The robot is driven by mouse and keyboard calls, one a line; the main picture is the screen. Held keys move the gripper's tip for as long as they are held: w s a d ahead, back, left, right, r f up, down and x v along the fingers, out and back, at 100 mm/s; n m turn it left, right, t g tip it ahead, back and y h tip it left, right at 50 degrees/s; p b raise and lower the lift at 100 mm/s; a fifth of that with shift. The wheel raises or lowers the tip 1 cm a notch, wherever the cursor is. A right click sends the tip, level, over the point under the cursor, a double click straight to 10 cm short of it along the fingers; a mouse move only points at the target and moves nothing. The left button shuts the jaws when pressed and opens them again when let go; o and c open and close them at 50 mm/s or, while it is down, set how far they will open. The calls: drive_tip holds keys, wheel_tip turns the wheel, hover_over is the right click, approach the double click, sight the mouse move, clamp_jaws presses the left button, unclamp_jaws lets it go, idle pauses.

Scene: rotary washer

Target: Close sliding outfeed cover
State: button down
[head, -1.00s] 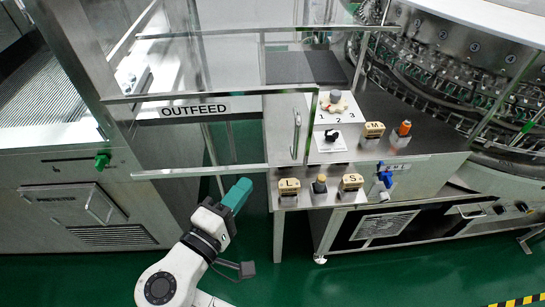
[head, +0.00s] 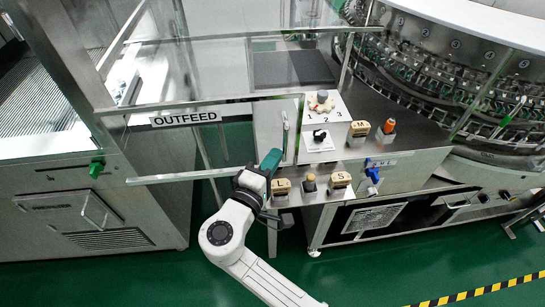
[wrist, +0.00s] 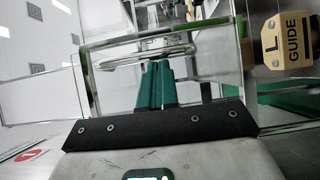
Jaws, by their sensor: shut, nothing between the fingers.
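The outfeed cover (head: 268,125) is a clear panel between metal rails, with an upright bar handle (head: 285,135) near its right edge. The OUTFEED label (head: 186,118) is on the front rail, left of the panel. My gripper (head: 274,157), with teal fingers, is shut and empty near the handle's lower end. In the wrist view, the shut fingers (wrist: 155,72) point at the handle (wrist: 145,58), which lies across the picture just beyond their tips. I cannot tell if they touch it. The arm hides the lower left corner of the panel.
To the right, a control shelf carries blocks marked L (head: 281,187), S (head: 340,180) and M (head: 358,128), an orange knob (head: 389,127) and a numbered dial (head: 321,100). The L GUIDE block (wrist: 288,42) is close beside my gripper. Green floor is open in front.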

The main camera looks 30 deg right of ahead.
drive_tip(key=s+d, duration=0.4)
drive_tip(key=d, duration=0.7)
drive_tip(key=s+d+b, duration=0.1)
drive_tip(key=s+d, duration=0.3)
drive_tip(key=d, duration=0.8)
drive_tip(key=s+d, duration=0.4)
drive_tip(key=d, duration=0.7)
drive_tip(key=shift+s+d+b, duration=0.15)
drive_tip(key=shift+s+b, duration=0.1)
drive_tip(key=shift+b, duration=0.15)
drive_tip(key=shift+r, duration=0.1)
